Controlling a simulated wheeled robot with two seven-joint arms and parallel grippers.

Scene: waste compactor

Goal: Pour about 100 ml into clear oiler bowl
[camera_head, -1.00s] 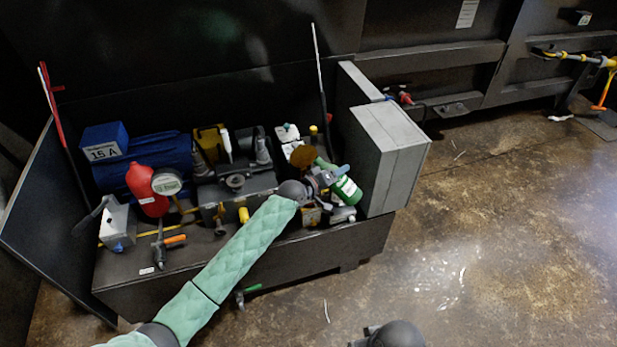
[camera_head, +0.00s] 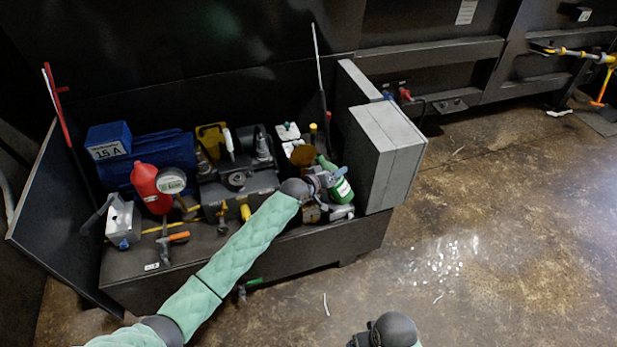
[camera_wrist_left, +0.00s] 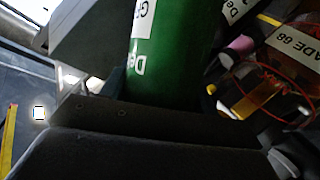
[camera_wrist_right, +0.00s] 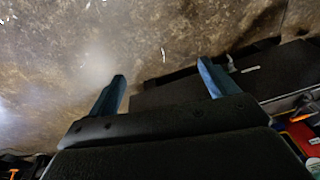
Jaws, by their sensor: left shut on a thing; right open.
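My left gripper (camera_head: 326,178) is shut on a green bottle (camera_head: 342,189) with a white label, at the right end of the equipment bench. The bottle leans, its narrower end toward the upper left in the head view. Its green body fills the upper middle of the left wrist view (camera_wrist_left: 170,65). A small amber-coloured part (camera_wrist_left: 256,99), possibly the oiler bowl, shows to its right there; I cannot tell its level. No flow from the bottle can be made out. My right gripper (camera_wrist_right: 161,72) is open and empty, over floor and a dark edge in its wrist view.
A grey box (camera_head: 385,155) stands right of the bottle. A red bottle (camera_head: 150,187), a round gauge-like disc (camera_head: 172,180), a blue motor (camera_head: 150,160) and an orange-handled tool (camera_head: 173,238) crowd the left. The floor at the right is mostly open.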

